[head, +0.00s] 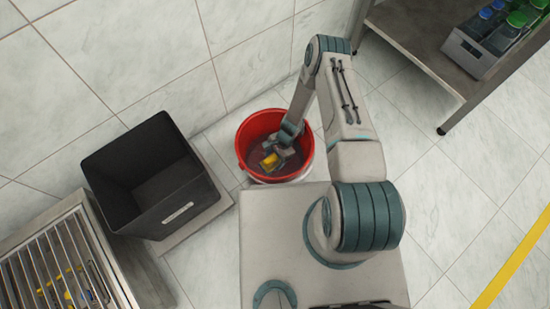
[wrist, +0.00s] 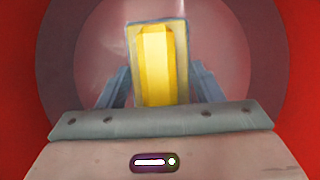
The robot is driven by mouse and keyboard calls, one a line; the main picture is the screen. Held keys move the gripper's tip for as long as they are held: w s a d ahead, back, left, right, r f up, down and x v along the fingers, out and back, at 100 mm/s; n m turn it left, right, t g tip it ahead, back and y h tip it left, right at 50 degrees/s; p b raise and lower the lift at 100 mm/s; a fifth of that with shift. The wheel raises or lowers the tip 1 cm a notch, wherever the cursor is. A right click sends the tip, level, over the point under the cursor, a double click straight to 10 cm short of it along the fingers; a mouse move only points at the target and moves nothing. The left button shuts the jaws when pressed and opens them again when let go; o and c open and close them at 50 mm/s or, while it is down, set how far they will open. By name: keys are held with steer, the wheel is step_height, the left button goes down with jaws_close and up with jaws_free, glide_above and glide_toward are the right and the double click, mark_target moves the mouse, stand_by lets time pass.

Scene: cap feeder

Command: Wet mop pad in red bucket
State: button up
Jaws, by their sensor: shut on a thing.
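The red bucket (head: 242,150) stands on the floor by the wall, in front of my base. My gripper (head: 271,163) is down inside it, pointing at the bottom. In the wrist view my gripper (wrist: 160,85) is shut on the mop pad (wrist: 156,62), which shows a yellow block with a grey-blue edge. The red wall of the bucket (wrist: 25,80) surrounds it in the wrist view. The pad's lower side is hidden, and I cannot tell whether it touches the bottom or liquid.
A black open bin (head: 150,185) stands left of the bucket. A metal grate (head: 65,270) with yellow and blue items under its bars is at lower left. A metal shelf (head: 420,50) holds a grey crate (head: 468,52) of bottles at upper right. Floor at right is clear.

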mark_target(271, 159)
stand_by(0.6)
steer(key=shift+r+p, duration=2.4)
steer(key=shift+r, duration=1.05)
